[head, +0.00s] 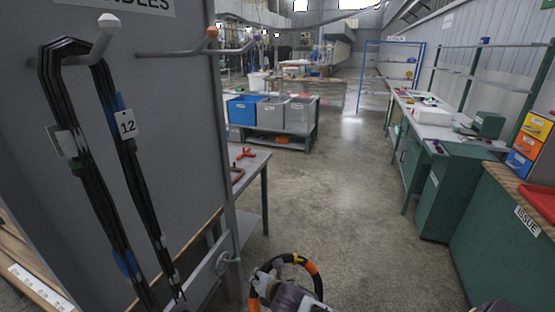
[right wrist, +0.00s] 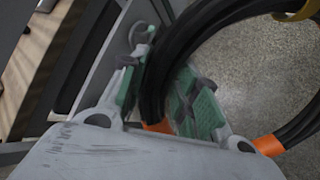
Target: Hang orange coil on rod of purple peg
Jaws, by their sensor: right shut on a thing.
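The orange coil (head: 313,268) is a black hose loop with orange bands, at the bottom middle of the head view. My right gripper (head: 263,280) is shut on its left side. In the right wrist view the black strands (right wrist: 152,85) pass between the green finger pads of my right gripper (right wrist: 160,98); orange bands and a yellow band show there. The purple peg (head: 257,36) is the far one on the grey panel, its purple tip at the end of a thin rod. The coil is well below it and apart from it. My left gripper is not in view.
A white-tipped peg (head: 108,22) at the near left bears black hoses with a tag marked 12 (head: 126,124). An orange-tipped peg (head: 212,32) stands between it and the purple peg and looks bare. A small table (head: 251,169) stands beyond the panel. Open floor lies right of it.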

